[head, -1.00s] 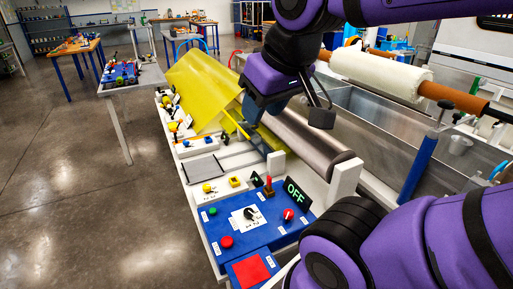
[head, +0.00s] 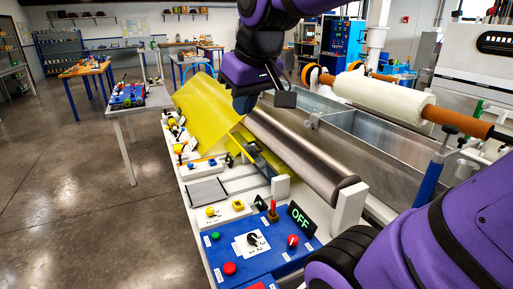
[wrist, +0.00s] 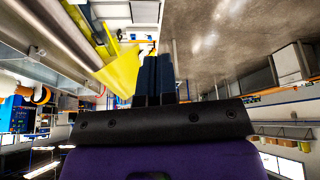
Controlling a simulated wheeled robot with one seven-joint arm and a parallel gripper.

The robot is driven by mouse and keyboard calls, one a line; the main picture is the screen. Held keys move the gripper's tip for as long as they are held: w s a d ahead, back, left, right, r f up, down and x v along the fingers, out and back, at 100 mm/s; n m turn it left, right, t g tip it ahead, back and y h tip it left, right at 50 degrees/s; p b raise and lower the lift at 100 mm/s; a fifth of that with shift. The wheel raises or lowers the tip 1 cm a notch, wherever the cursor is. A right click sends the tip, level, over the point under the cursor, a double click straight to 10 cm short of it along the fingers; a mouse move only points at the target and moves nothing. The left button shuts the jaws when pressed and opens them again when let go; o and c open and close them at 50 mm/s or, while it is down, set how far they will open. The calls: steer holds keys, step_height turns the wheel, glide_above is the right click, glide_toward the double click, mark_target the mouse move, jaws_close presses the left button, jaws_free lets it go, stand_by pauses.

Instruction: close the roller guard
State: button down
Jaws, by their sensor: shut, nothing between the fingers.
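The roller guard (head: 205,108) is a bent yellow sheet. It stands tilted up on the left side of the bench, leaving the long metal roller (head: 300,155) uncovered beside it. My gripper (head: 243,104) is shut and empty, with its blue fingers at the guard's upper right edge in the head view. The wrist view shows the shut fingers (wrist: 155,78) next to the yellow guard (wrist: 121,72). I cannot tell whether they touch it.
A blue control panel (head: 247,247) with knobs, buttons and a lit OFF sign (head: 301,218) is at the near end. A metal trough (head: 380,145) lies right of the roller. A white roll (head: 385,98) on an orange bar hangs above it.

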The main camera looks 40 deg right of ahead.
steer(key=w+d+g, duration=0.1)
steer(key=w+d, duration=0.2)
steer(key=w, duration=0.6)
steer(key=w+d, duration=0.3)
steer(key=w, duration=0.5)
steer(key=y, duration=0.3)
glide_above(251, 151)
steer(key=s+a, duration=0.1)
steer(key=a, duration=0.4)
step_height(251, 151, down, 18)
steer(key=w+d+f+m+t+y, duration=0.1)
steer(key=d+f+m+t, duration=0.1)
steer(key=d+f, duration=1.25)
steer(key=x, duration=0.9)
steer(key=shift+w+a, duration=0.15)
